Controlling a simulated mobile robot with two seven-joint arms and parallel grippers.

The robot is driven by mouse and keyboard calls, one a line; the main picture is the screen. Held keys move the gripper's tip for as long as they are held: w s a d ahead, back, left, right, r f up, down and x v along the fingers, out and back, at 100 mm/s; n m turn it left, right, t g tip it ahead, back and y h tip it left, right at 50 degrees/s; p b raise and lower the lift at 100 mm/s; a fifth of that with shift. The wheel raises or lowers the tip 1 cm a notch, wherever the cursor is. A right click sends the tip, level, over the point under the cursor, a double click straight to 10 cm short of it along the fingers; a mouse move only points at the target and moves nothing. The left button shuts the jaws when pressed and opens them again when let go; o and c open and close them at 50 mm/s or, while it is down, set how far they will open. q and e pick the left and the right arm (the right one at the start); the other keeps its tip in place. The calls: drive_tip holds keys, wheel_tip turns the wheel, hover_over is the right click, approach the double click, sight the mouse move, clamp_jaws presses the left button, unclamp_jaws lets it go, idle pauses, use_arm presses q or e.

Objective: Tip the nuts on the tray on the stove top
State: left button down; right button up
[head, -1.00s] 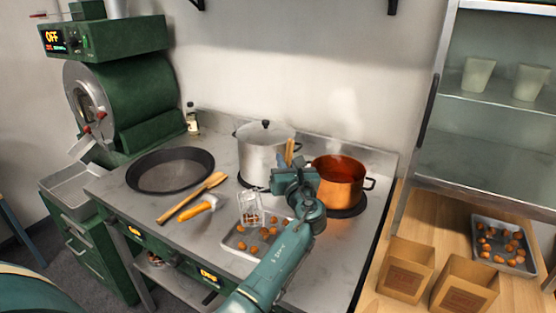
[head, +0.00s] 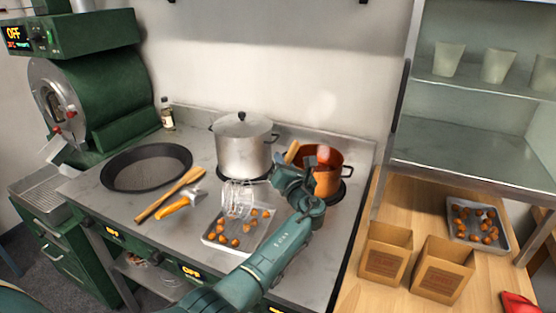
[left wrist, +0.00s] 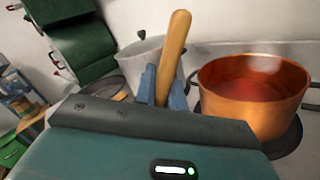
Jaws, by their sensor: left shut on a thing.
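My left gripper (head: 284,176) is shut on the wooden handle (head: 292,151) of a wire-mesh scoop. In the left wrist view the handle (left wrist: 174,52) stands up between the fingers (left wrist: 163,88). The scoop's pale mesh basket (head: 238,197) is tilted low over the back of the metal tray (head: 222,248) on the stove top. Whether the basket touches the tray, and whether nuts are still inside it, I cannot tell. Several brown nuts (head: 234,241) lie on the tray, some beside the basket. My right gripper is not in view.
A copper pot (head: 328,183) stands close behind the gripper, beside a lidded steel pot (head: 241,146). A black pan (head: 147,168), a wooden spoon (head: 168,195) and an orange-handled tool (head: 175,206) lie left.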

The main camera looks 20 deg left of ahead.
use_arm(q)
drive_tip(key=shift+w+d+f+m+b, duration=0.3)
drive_tip(key=shift+w+d+f+m, duration=0.1)
drive_tip(key=shift+f+m, duration=0.15)
drive_tip(key=shift+w+d+f+m+b, duration=0.3)
drive_tip(key=shift+d+f+m, duration=0.1)
drive_tip(key=shift+f+m, duration=0.1)
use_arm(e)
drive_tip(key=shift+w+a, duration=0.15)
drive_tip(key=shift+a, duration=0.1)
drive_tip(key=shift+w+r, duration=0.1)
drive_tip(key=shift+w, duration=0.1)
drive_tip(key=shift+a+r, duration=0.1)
